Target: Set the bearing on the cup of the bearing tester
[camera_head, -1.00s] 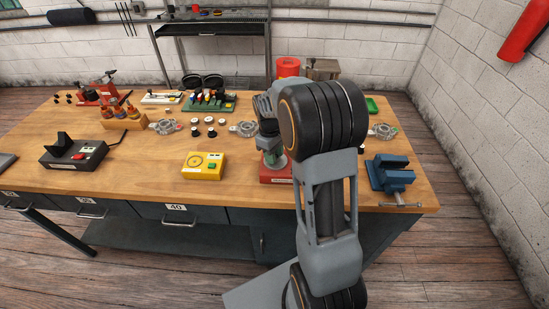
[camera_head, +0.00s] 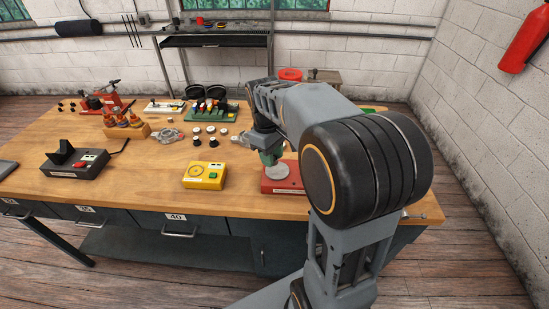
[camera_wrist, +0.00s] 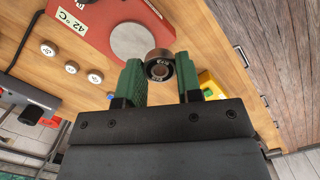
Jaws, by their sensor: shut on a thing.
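My gripper (camera_wrist: 160,80) has green fingers and is shut on a small dark-rimmed bearing (camera_wrist: 159,65), which shows between the fingertips in the wrist view. In the head view my gripper (camera_head: 271,156) is over the back left of a red box, and the bearing cannot be made out there. The yellow box (camera_head: 204,176), with a round dark ring on top and a green button, stands to its left; it may be the bearing tester, but its label is unreadable. Part of it shows behind the right finger in the wrist view (camera_wrist: 211,84).
The red box (camera_head: 285,187) has a grey round plate (camera_wrist: 133,42) and a 42 °C display. Several small round parts (camera_head: 210,130) stand behind the yellow box. A black device (camera_head: 75,164) is at the left. Bare bench lies between the black and yellow boxes.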

